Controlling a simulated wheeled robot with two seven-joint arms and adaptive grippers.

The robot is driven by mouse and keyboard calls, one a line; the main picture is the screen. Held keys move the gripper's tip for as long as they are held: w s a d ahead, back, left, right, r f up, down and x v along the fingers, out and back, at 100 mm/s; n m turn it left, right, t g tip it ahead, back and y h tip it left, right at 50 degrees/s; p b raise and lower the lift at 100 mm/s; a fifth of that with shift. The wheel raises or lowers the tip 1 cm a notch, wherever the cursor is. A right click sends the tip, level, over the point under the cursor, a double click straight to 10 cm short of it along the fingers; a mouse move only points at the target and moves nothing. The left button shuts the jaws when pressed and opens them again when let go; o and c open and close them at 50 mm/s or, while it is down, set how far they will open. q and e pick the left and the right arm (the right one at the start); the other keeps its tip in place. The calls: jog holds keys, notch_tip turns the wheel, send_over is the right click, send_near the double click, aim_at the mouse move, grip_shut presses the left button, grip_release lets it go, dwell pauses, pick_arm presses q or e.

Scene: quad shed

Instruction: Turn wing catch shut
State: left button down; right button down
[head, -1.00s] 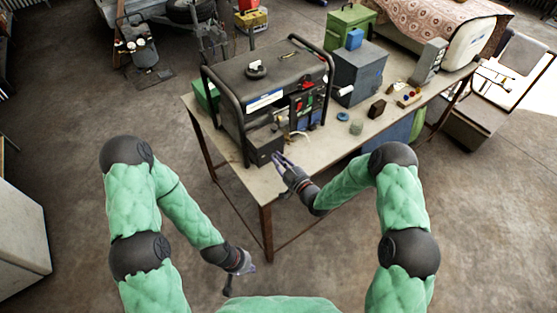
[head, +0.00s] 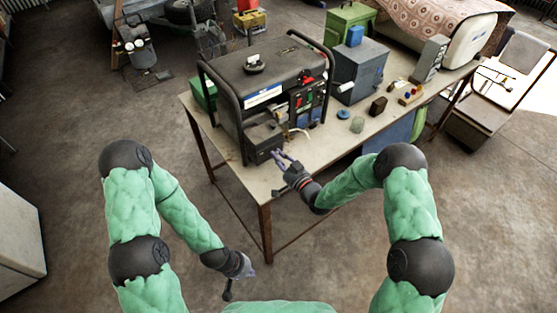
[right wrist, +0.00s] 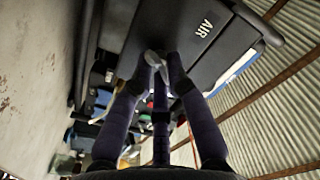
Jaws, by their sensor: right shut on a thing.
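The wing catch (right wrist: 154,60) is a small pale grey piece at the edge of a dark cover marked AIR (right wrist: 205,28), in the right wrist view. The cover belongs to the black box (head: 262,138) on the near end of the generator (head: 285,70). My right gripper (head: 276,153) reaches this box from the front right. Its fingers (right wrist: 158,75) are shut on the wing catch, which they partly hide. In the head view the catch is too small to make out. My left gripper (head: 247,271) hangs low in front of the table, away from the generator; its fingers are too small to judge.
The generator stands on a worktable (head: 330,150). A grey metal box (head: 360,72), a blue cap (head: 343,114), a greenish round item (head: 357,125) and a small brown block (head: 378,106) are farther right. The front strip of tabletop is mostly clear.

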jog(key=shift+a+f+m+b, duration=0.1)
jog(key=shift+m+b, duration=1.5)
jog(key=shift+m, duration=4.4)
jog(key=c, duration=1.3)
grip_release()
